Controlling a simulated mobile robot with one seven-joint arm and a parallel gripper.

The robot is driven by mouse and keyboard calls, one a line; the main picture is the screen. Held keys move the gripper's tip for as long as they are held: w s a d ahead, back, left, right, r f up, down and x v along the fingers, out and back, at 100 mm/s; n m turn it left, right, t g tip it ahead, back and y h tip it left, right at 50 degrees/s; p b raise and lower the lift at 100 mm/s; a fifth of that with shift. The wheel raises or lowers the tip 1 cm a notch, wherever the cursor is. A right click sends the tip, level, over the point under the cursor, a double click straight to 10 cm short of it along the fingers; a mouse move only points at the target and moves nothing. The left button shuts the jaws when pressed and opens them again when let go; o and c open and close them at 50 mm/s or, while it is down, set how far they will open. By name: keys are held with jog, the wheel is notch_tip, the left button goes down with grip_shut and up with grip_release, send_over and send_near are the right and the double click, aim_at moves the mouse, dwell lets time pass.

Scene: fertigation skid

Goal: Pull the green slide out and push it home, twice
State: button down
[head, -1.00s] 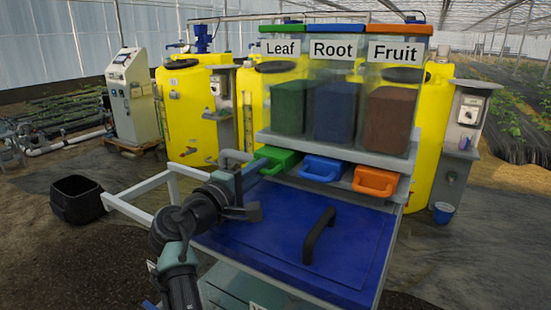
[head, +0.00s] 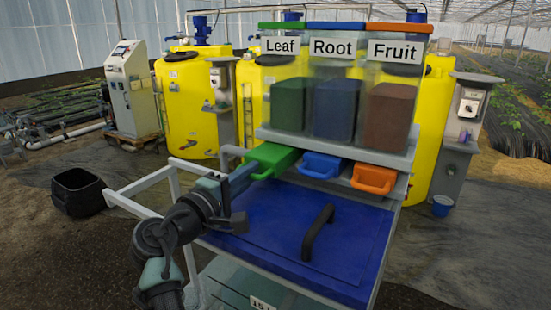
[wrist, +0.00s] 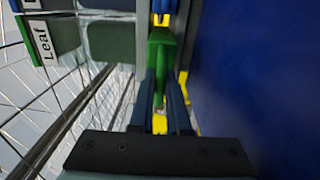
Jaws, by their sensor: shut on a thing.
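The green slide (head: 274,157) sits below the Leaf hopper (head: 286,100) and sticks out toward me, farther than the blue and orange slides. My gripper (head: 248,173) is shut on its handle end. In the wrist view, the two fingers of my gripper (wrist: 163,88) lie either side of the green slide's handle (wrist: 161,55). The exact contact at the fingertips is small and dark.
The blue slide (head: 322,166) and orange slide (head: 374,178) are right of the green one. A blue lid (head: 270,230) with a black handle (head: 318,232) lies below. A white frame rail (head: 140,185) is at left.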

aim_at(264, 162)
jog(key=shift+b+x, duration=1.3)
jog(key=shift+x, duration=1.7)
jog(key=c, duration=0.8)
grip_release()
jog(key=shift+w+a, duration=0.1)
jog(key=shift+w, duration=0.05)
jog(key=shift+o, duration=0.4)
jog(key=shift+p+v, duration=1.6)
jog(key=shift+v, duration=1.9)
